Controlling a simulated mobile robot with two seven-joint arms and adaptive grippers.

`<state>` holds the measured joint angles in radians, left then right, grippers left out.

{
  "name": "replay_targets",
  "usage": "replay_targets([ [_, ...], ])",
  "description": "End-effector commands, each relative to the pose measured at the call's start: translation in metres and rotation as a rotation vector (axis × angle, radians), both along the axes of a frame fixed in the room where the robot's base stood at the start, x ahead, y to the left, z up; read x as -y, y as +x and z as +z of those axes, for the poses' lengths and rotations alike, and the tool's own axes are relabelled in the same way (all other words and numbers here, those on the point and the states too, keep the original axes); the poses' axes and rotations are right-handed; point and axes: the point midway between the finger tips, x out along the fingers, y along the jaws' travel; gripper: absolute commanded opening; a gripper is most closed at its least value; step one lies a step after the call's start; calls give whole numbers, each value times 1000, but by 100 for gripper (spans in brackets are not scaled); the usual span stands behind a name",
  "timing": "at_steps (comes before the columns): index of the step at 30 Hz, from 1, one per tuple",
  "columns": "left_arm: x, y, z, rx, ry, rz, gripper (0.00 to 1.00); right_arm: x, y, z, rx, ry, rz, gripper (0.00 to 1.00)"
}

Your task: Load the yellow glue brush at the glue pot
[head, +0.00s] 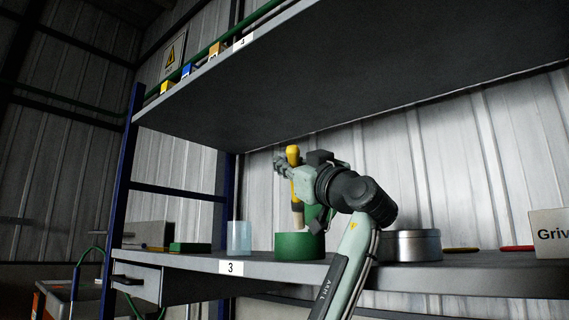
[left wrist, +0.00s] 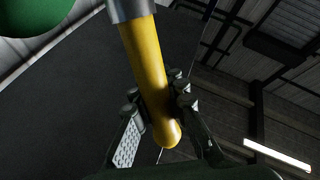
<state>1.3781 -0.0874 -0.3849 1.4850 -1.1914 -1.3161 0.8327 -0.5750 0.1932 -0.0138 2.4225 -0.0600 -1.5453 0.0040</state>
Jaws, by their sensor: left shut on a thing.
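The yellow glue brush (head: 293,156) is upright, its bristle end pointing down. My left gripper (head: 287,168) is shut on its yellow handle, which also shows between the fingers in the left wrist view (left wrist: 148,65). The green glue pot (head: 300,247) stands on the lower shelf directly below the brush. The pale bristles (head: 298,216) are at the pot's rim; I cannot tell whether their tip is inside. A green part shows behind the brush, partly hidden by my arm. My right gripper is not in view.
On the lower shelf (head: 232,267), a clear cup (head: 239,237) and green box (head: 190,247) stand left of the pot. A round metal tin (head: 410,245) stands right of it, behind my arm. The upper shelf (head: 370,75) overhangs the brush.

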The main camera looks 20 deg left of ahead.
Motion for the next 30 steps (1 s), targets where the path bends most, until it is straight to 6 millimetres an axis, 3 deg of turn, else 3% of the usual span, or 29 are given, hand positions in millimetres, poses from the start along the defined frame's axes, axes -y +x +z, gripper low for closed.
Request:
replay_targets([
  [30,0,0,-8,-1,-1,-1,0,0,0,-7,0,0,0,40],
])
